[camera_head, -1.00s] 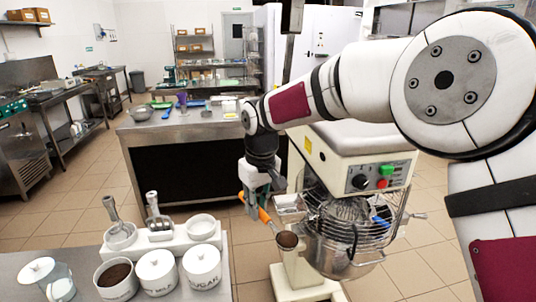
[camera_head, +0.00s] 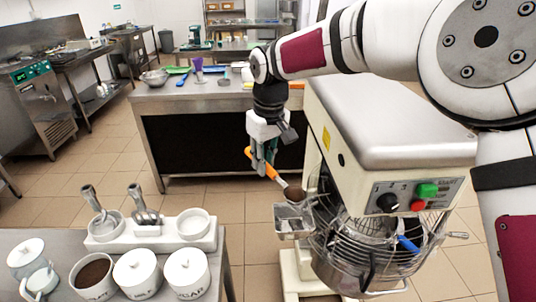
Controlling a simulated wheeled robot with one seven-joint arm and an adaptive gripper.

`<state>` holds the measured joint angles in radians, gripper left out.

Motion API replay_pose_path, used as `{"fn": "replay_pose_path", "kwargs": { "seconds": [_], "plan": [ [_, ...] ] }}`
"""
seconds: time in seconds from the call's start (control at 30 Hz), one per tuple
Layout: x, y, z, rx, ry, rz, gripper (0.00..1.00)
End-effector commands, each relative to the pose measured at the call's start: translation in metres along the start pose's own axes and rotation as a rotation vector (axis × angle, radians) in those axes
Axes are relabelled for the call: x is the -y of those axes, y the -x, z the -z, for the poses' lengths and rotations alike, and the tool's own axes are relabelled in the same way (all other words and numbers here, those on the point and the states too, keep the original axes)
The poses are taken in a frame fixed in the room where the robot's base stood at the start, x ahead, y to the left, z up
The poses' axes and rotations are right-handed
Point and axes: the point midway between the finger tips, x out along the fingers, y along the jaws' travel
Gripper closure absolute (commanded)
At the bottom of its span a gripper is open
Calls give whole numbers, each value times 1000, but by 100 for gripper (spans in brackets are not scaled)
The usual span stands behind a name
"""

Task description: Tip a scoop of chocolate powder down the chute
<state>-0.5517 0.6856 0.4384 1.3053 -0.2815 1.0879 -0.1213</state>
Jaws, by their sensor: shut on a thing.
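My gripper (camera_head: 262,168) is shut on the orange handle (camera_head: 262,163) of a scoop. The scoop's bowl (camera_head: 294,193) points right and slightly down and holds dark brown powder. It appears just above the open metal chute (camera_head: 291,222) on the left side of the mixer (camera_head: 400,140); the exact gap cannot be told. No powder is seen falling. A white canister of brown powder (camera_head: 94,272) stands open on the front left table.
The mixer's wire guard (camera_head: 330,245) and bowl (camera_head: 365,275) are right of the chute. Lidded white canisters (camera_head: 137,268) and a white holder (camera_head: 150,236) with metal scoops stand at the front left. A steel table (camera_head: 205,97) is behind.

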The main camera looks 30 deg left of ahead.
Motion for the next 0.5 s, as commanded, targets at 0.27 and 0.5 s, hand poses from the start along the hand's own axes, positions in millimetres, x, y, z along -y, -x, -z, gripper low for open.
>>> {"fn": "replay_pose_path", "kwargs": {
  "seconds": [0.27, 0.5],
  "plan": [
    [0, -12, -5, -25, -3, 0, 100],
    [1, -1, -9, -120, -3, 1, 100]
  ]
}}
